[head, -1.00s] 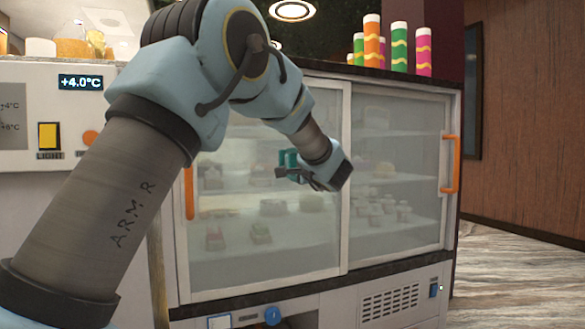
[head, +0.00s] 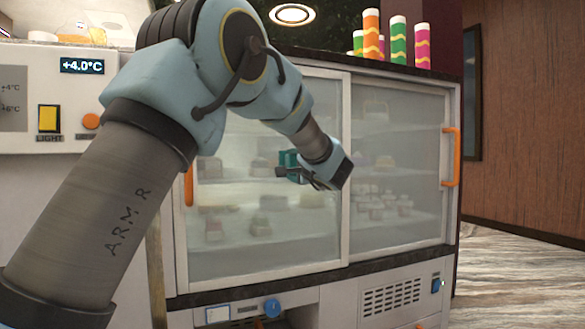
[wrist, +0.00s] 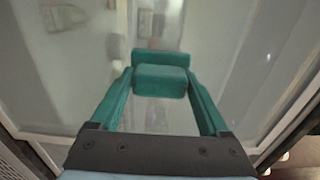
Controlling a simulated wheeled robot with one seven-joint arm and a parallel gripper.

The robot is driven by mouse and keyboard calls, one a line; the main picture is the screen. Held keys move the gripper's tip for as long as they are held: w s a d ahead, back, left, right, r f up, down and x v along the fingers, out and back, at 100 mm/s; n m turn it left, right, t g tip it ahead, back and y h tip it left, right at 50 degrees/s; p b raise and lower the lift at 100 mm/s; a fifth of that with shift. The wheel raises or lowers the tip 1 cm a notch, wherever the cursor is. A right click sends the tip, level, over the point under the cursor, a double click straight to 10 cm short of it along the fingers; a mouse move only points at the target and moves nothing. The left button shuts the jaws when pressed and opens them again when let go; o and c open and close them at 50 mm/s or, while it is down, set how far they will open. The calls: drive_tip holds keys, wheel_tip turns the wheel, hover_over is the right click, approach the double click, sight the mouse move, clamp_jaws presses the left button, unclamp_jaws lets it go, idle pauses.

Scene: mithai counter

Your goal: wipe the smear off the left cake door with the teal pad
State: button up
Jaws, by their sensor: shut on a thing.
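My gripper (head: 287,166) is in front of the left cake door (head: 262,245), a framed sliding pane with an orange handle at its left edge. The teal pad (wrist: 160,78) is held between the gripper's two teal fingers in the wrist view, with the glass behind it. The pad also shows small in the head view, where I cannot tell whether it touches the glass. The left door looks hazy, and no distinct smear can be made out; my arm covers its upper left part.
The right cake door (head: 395,185) has an orange handle (head: 451,157) on its right side. Cakes show behind both panes. Striped tubes (head: 398,42) stand on the counter top. A control panel with a yellow light switch (head: 48,118) is at left. Open floor lies at right.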

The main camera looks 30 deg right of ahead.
drive_tip(key=shift+w+f+b, duration=0.1)
drive_tip(key=shift+f+b, duration=1.3)
drive_tip(key=shift+b, duration=0.25)
drive_tip(key=shift+d+r+p, duration=0.9)
drive_tip(key=shift+r+p, duration=1.25)
drive_tip(key=shift+r, duration=4.2)
wheel_tip(320, 180, down, 7)
drive_tip(key=d+b, duration=0.2)
drive_tip(key=b, duration=0.4)
drive_tip(key=shift+s+d+r+b, duration=0.15)
drive_tip(key=shift+s+b, duration=0.05)
drive_tip(key=shift+b, duration=0.1)
wheel_tip(320, 180, down, 6)
drive_tip(key=b, duration=0.6)
drive_tip(key=shift+s+b, duration=0.1)
drive_tip(key=shift+b, duration=0.3)
drive_tip(key=shift+r, duration=0.1)
